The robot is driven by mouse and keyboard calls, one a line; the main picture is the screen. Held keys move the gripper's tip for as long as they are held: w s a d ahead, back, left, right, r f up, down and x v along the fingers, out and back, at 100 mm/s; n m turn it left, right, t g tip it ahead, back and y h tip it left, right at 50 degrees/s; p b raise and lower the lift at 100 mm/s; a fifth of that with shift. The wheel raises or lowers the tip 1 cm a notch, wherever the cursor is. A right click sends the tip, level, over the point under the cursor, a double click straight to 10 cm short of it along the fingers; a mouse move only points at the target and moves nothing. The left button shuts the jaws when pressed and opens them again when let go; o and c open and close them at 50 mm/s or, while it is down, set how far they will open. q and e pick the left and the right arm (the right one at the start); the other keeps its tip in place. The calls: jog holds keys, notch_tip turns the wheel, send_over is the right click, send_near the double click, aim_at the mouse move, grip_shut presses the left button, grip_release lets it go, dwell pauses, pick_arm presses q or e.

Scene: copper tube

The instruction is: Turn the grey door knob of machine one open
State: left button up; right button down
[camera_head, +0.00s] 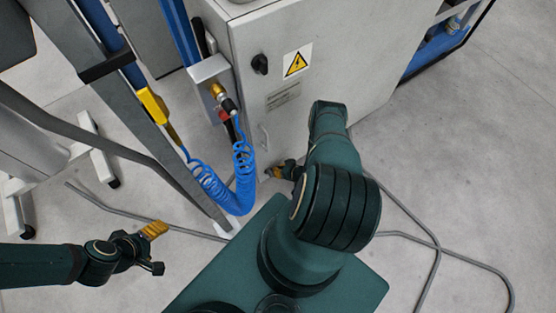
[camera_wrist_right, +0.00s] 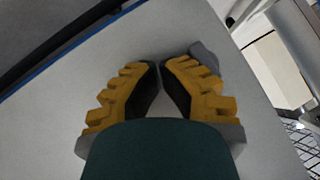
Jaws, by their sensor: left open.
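Machine one seems to be the light grey cabinet (camera_head: 345,60) in the head view. A small grey handle (camera_head: 264,137) sits low on its front, perhaps the door knob. My right gripper (camera_head: 284,170) is just below and right of that handle, partly hidden by my right arm. In the right wrist view, its yellow fingers (camera_wrist_right: 160,66) nearly meet at the tips, with nothing seen between them. A grey rounded shape (camera_wrist_right: 204,53) shows behind the right-hand finger; I cannot tell what it is. My left gripper (camera_head: 153,230) is open and empty, above the floor at lower left.
A black rotary switch (camera_head: 260,64) and a yellow warning sign (camera_head: 297,62) are on the cabinet front. A coiled blue hose (camera_head: 241,175) hangs at its left, beside a grey frame post (camera_head: 125,105). Grey cables (camera_head: 435,245) lie on the floor at right.

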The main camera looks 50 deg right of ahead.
jog(key=shift+a+f, duration=0.45)
jog(key=shift+f, duration=0.25)
